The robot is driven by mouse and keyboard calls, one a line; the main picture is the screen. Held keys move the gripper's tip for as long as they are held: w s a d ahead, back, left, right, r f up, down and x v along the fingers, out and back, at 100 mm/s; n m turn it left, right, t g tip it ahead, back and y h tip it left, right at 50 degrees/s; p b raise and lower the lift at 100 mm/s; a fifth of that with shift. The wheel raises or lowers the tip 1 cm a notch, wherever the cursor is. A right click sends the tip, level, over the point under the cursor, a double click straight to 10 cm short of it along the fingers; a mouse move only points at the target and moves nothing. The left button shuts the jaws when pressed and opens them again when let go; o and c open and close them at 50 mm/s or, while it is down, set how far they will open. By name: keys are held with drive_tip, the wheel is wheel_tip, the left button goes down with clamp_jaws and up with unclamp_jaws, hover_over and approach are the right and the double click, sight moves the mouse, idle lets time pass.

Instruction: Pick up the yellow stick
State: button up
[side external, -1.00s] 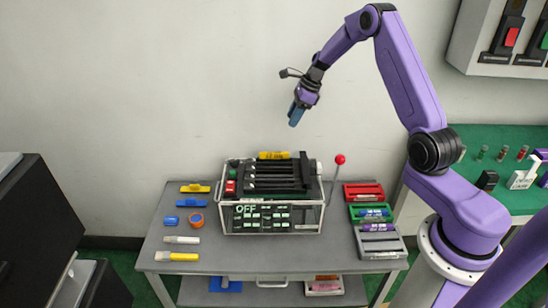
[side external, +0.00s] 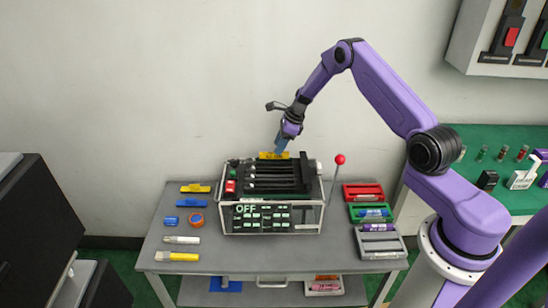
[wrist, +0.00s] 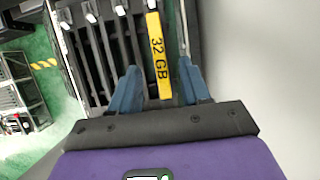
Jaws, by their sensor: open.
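The yellow stick (wrist: 158,55) is marked "32 GB" and stands in the slotted black rack (wrist: 103,55) of the machine. In the wrist view it lies between my two blue fingers, with a gap on each side. In the side external view the yellow stick (side external: 273,156) shows at the back of the machine (side external: 270,198). My gripper (side external: 283,143) is open and empty just above it, pointing down. In the wrist view my gripper (wrist: 163,82) straddles the line of the stick. I cannot tell how far the fingertips are above it.
A lever with a red knob (side external: 340,159) rises at the machine's right. Red, green and grey trays (side external: 378,242) stand right of it on the grey table (side external: 215,262). Yellow and blue sticks, a tape roll and markers lie to the left. The wall is behind.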

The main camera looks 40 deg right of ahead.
sight(274, 158)
drive_tip(key=shift+x, duration=2.45)
drive_tip(key=shift+w+a, duration=0.1)
drive_tip(key=shift+w, duration=0.05)
drive_tip(key=shift+r, duration=0.1)
clamp_jaws()
